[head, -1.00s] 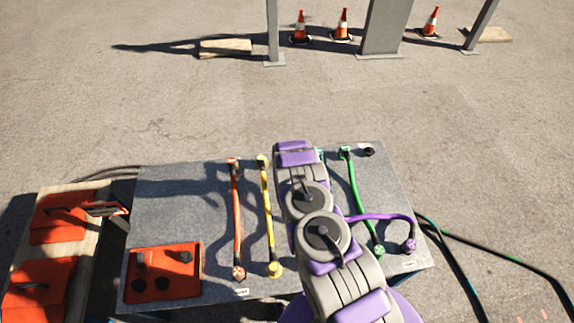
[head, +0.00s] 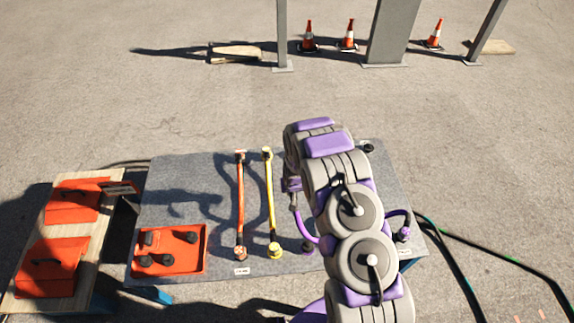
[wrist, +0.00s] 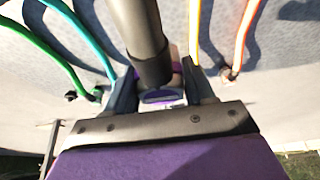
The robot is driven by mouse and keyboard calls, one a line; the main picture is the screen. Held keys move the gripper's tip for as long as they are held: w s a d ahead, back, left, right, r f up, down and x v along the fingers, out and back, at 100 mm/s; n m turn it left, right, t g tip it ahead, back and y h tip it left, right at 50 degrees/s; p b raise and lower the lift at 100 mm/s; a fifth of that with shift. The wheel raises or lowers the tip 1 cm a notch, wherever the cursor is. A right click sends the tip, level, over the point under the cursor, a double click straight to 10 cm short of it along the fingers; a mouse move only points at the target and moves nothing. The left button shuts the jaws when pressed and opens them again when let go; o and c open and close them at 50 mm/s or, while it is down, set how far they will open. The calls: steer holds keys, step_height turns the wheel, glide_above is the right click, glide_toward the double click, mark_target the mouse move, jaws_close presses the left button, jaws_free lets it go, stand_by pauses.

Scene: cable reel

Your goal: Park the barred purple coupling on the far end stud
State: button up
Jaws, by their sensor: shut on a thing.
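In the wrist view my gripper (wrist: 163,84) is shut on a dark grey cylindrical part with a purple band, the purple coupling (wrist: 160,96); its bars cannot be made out. In the head view the gripper is mostly hidden by my arm, over the middle of the bench. The purple cable (head: 297,215) hangs from it and passes behind my arm. Its other end (head: 403,235) is at the bench's near right corner. A dark stud (head: 367,148) stands bare at the far right corner of the bench.
Orange (head: 239,205) and yellow (head: 269,205) cables lie left of my arm. In the wrist view teal (wrist: 85,38) and green (wrist: 38,52) cables show on the left. A red tray (head: 167,250) with dark knobs sits at the bench's left. The bench's (head: 170,180) back left is clear.

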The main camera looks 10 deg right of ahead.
steer(key=s+d+r, duration=0.2)
steer(key=s+r, duration=0.4)
steer(key=r, duration=0.2)
steer(key=s+d+r, duration=0.2)
steer(key=s+r, duration=0.5)
steer(key=r, duration=0.2)
steer(key=shift+s+d, duration=0.15)
steer(key=shift+d, duration=0.15)
